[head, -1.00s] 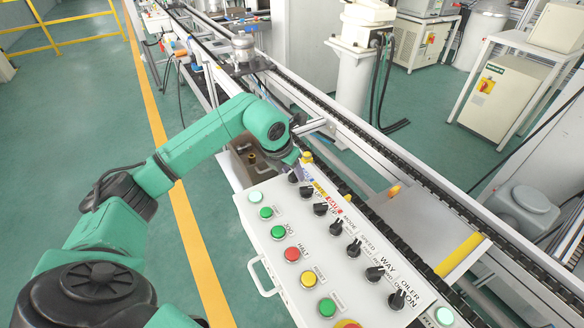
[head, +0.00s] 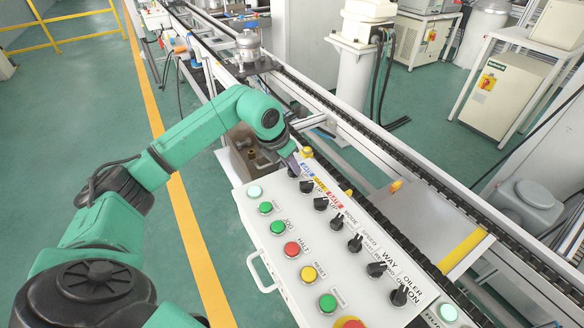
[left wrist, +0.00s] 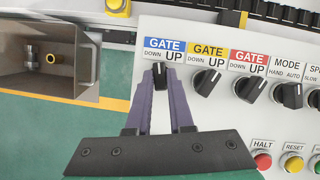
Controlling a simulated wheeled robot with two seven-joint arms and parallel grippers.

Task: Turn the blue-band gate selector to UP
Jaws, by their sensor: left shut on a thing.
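The blue-band gate selector is a black knob (left wrist: 160,76) below the blue GATE label (left wrist: 164,48), marked DOWN on the left and UP on the right. My left gripper (left wrist: 160,82) has its two purple fingers shut on this knob, one on each side. The knob stands about upright in the left wrist view; the fingers hide part of it. In the head view my left gripper (head: 296,167) reaches the far end of the white control panel (head: 262,235) and mostly covers the knob. My right gripper is not in view.
Several coloured buttons line the panel's near side. An open metal box (left wrist: 92,85) lies left of the panel. A conveyor (head: 340,120) runs behind.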

